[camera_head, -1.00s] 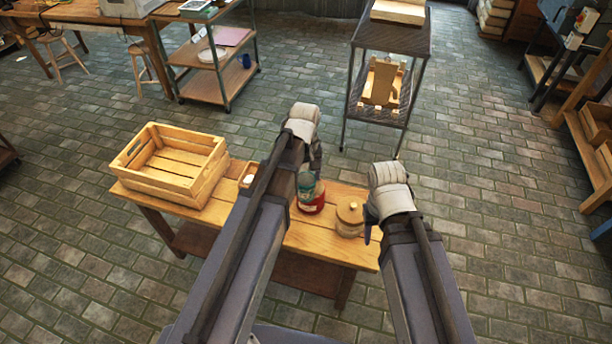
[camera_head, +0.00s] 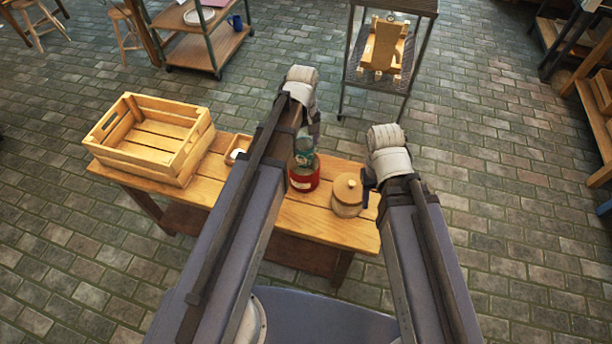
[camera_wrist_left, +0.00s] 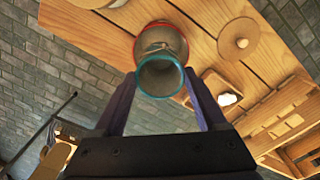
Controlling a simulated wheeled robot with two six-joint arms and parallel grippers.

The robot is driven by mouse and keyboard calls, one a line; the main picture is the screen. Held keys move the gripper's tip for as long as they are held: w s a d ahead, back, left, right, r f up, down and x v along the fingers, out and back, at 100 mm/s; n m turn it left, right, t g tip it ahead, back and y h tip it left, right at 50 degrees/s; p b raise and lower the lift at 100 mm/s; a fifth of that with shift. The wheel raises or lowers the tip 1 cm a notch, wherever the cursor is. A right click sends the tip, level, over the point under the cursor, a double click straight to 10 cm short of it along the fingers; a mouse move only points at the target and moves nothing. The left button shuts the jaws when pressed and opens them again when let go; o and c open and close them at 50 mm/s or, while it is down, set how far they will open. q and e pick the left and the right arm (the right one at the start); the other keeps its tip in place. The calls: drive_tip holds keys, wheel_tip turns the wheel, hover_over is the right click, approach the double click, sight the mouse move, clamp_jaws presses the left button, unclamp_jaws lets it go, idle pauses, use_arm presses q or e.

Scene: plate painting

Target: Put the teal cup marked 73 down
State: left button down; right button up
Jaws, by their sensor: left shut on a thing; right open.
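The teal cup (camera_head: 304,148) is in my left gripper (camera_wrist_left: 163,85), whose fingers stand on either side of it in the left wrist view. There its round teal rim (camera_wrist_left: 161,91) faces the camera, and the number 73 is not readable. A red container (camera_head: 303,177) on the wooden table (camera_head: 275,222) shows just below the cup in the head view. Its red rim (camera_wrist_left: 137,42) shows behind the cup in the left wrist view; I cannot tell whether they touch. My right gripper (camera_head: 369,190) is open and empty, at the table's right end.
A lidded jar (camera_head: 347,196) stands right of the red container. A wooden crate (camera_head: 110,160) fills the table's left end, with a small wooden box (camera_head: 236,157) beside it. The front strip of the table is clear. A wheeled rack (camera_head: 348,75) stands behind.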

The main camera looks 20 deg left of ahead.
sight(304, 162)
use_arm(q)
drive_tip(key=shift+s+f, duration=0.2)
wheel_tip(304, 162, down, 6)
drive_tip(key=b, duration=0.6)
drive_tip(key=shift+w+r, duration=0.1)
drive_tip(key=shift+r, duration=0.05)
wheel_tip(304, 162, down, 4)
drive_tip(key=b, duration=0.4)
drive_tip(key=shift+r, duration=0.15)
drive_tip(key=shift+f, duration=0.2)
drive_tip(key=shift+c, duration=1.1)
unclamp_jaws()
drive_tip(key=shift+r, duration=0.2)
